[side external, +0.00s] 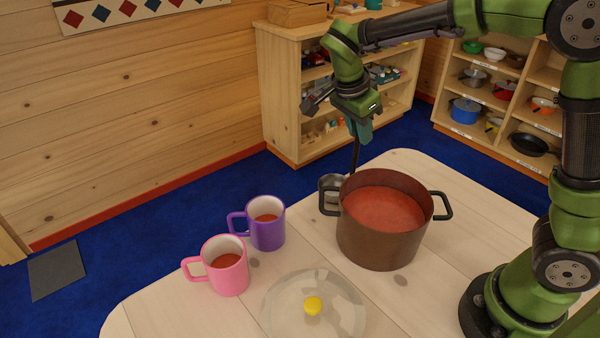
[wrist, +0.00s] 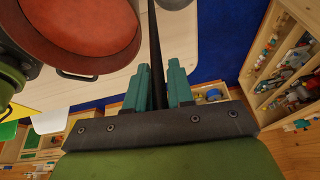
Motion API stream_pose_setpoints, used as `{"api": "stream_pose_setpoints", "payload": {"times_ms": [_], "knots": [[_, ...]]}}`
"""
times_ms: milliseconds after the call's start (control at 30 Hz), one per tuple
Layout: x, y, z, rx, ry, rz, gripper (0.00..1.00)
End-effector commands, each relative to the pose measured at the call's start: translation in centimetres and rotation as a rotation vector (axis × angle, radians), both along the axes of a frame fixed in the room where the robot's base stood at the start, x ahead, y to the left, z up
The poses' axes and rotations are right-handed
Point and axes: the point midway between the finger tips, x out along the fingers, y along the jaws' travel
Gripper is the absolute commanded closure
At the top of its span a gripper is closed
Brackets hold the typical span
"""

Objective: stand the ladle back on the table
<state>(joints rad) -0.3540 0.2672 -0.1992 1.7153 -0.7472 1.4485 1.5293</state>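My gripper (side external: 360,128) is shut on the black handle of the ladle (side external: 355,156). In the wrist view the handle (wrist: 155,48) runs between the two teal fingers (wrist: 160,85). The ladle hangs roughly upright, bowl down. Its grey metal bowl (side external: 331,183) is behind the left handle of the brown pot (side external: 380,246), partly hidden by it. The bowl is outside the pot, near the back edge of the pale wooden table (side external: 459,256). I cannot tell whether it touches the table. The pot holds red soup.
A purple mug (side external: 267,234) and a pink mug (side external: 229,277), both with red soup, stand left of the pot. A glass lid with a yellow knob (side external: 313,306) lies in front. Shelves (side external: 283,90) stand behind. Some table is bare right of the pot.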

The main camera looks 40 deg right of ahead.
Motion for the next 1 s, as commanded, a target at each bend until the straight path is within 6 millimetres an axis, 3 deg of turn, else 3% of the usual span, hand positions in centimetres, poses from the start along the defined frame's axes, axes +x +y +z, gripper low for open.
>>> {"api": "stream_pose_setpoints", "payload": {"times_ms": [33,167,567,767,1000], "knots": [[0.0,0.0,0.0,0.000,-0.001,0.000,0.70],[0.0,0.0,0.0,0.000,-0.001,0.000,0.50],[0.1,0.3,0.8,0.000,-0.003,0.001,0.50],[0.0,1.7,4.3,0.001,-0.006,0.002,0.50],[-0.1,3.8,10.0,0.000,-0.006,0.002,0.50]]}}
